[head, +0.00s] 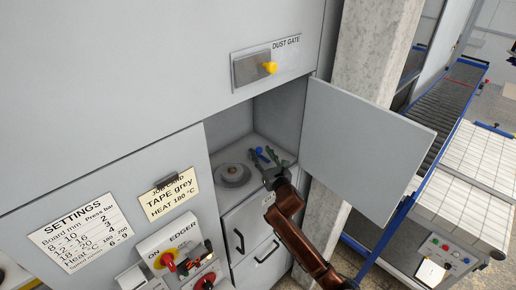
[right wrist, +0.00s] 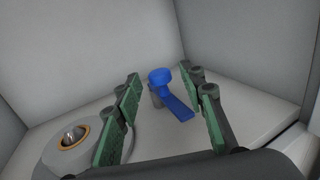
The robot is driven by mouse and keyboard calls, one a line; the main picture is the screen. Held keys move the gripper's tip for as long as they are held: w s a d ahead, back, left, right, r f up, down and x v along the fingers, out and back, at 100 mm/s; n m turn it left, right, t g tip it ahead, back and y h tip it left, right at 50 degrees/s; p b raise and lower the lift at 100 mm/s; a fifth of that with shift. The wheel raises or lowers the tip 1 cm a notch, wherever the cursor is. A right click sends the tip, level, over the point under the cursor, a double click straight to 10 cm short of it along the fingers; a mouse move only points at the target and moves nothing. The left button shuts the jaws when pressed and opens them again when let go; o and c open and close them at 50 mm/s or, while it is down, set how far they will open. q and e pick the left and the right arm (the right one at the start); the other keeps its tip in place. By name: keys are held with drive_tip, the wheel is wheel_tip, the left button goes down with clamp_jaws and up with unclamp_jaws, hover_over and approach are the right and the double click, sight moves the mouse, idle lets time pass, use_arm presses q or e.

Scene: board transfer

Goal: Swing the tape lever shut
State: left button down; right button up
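The tape lever (head: 259,151) is blue and sits inside the open compartment, at the back right. In the right wrist view the lever (right wrist: 176,94) has a round knob and a flat arm slanting down to the right. My right gripper (head: 264,160) reaches into the compartment close to the lever. Its green fingers (right wrist: 166,88) are open, one on each side of the lever, with gaps to it. I cannot tell how far the lever lies beyond the fingertips. A grey round reel or disc (head: 233,175) lies left of the gripper. My left gripper is not in view.
The compartment door (head: 368,145) stands open to the right, close to my right arm. Drawers with black handles (head: 240,240) are below. A yellow dust gate knob (head: 269,67) is above. An edger panel (head: 180,257) and a job card (head: 168,193) are left.

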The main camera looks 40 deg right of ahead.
sight(260, 152)
drive_tip(key=shift+x, duration=1.25)
drive_tip(key=shift+w, duration=0.25)
drive_tip(key=c, duration=0.7)
clamp_jaws()
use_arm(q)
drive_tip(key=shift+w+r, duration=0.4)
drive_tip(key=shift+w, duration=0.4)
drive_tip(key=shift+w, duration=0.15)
